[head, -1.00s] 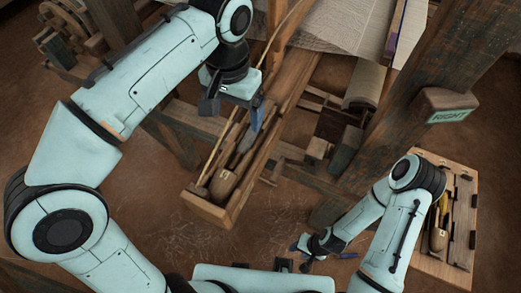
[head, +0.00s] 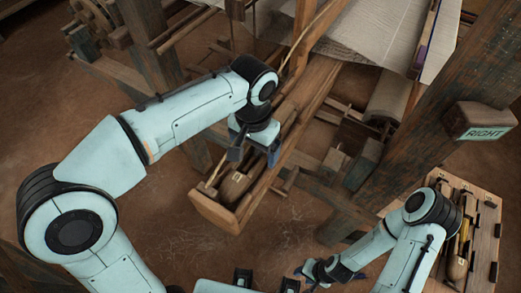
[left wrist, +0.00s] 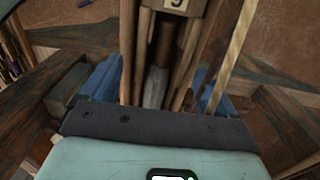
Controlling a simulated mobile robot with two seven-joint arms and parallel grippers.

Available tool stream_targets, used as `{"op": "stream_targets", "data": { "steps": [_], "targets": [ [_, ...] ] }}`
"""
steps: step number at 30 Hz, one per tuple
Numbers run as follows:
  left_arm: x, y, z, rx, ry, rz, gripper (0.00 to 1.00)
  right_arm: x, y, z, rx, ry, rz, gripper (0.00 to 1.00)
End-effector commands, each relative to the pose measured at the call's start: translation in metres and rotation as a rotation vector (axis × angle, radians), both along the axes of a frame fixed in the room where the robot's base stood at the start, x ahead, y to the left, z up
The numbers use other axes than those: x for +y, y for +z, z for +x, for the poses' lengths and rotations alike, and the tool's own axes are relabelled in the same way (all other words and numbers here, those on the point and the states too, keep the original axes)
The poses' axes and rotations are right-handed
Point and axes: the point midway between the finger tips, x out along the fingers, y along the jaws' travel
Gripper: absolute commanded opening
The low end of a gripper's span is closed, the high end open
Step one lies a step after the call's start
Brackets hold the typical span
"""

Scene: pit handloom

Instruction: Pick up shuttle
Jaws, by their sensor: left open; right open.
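A wooden shuttle (head: 235,186) lies in the long narrow wooden shuttle box (head: 216,214), near its closed end. My left gripper (head: 254,150) is open over the box and hides the shuttle's far part. In the left wrist view, its blue fingers stand apart on either side of the box rails. Between them the shuttle shows a grey section (left wrist: 155,88) and a brown section beyond it. I cannot tell whether the fingers touch anything. My right gripper (head: 325,272) is open and empty, low over the floor, apart from the box.
A second shuttle (head: 457,262) with a yellow part lies in a wooden tray (head: 487,240) at the right. A loom post with a "RIGHT" block (head: 484,121) stands behind it. White cloth (head: 365,30) stretches across the top. Bare floor lies left of the shuttle box.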

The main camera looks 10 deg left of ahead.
Motion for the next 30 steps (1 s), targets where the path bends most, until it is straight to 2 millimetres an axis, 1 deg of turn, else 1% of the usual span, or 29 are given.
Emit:
{"op": "stream_targets", "data": {
  "steps": [1,3,9,10,11,12,14,15,16,25,28,30],
  "targets": [
    [0.000,-0.005,0.000,0.002,0.000,0.001,0.89,0.000,-0.002,-0.001,0.001,0.000,0.000,0.43],
    [0.000,-0.007,0.000,0.000,0.000,0.000,0.89,0.000,-0.002,-0.001,0.001,0.000,0.000,0.43],
    [0.000,-0.007,0.000,-0.001,0.000,0.000,0.89,0.000,-0.001,-0.001,0.001,0.000,0.000,0.43],
    [0.000,-0.007,0.000,-0.001,0.001,0.000,0.83,0.000,-0.001,-0.001,0.001,0.000,0.000,0.43],
    [0.000,-0.007,0.000,-0.001,0.000,0.000,0.73,0.000,-0.001,-0.001,0.001,0.000,0.000,0.43],
    [0.000,-0.007,0.000,-0.001,0.000,0.000,0.60,0.000,-0.001,-0.001,0.001,0.000,0.000,0.43],
    [0.000,-0.007,0.000,-0.001,0.000,0.000,0.41,0.000,-0.001,-0.001,0.001,0.000,0.000,0.43],
    [0.000,-0.007,0.000,-0.001,0.001,0.000,0.28,0.000,-0.001,-0.001,0.001,0.000,0.000,0.43],
    [0.000,-0.007,0.000,-0.001,0.000,0.000,0.19,0.000,-0.001,-0.001,0.001,0.000,0.000,0.43],
    [0.000,-0.004,0.001,-0.002,0.000,-0.002,0.19,0.000,-0.001,0.000,0.000,0.000,0.000,0.43],
    [0.000,0.001,0.001,-0.002,0.000,-0.002,0.19,0.000,0.001,0.001,-0.001,0.000,0.000,0.43],
    [0.000,0.009,0.001,-0.004,0.001,-0.003,0.19,0.000,0.003,0.002,-0.002,0.000,0.000,0.43]
  ]
}}
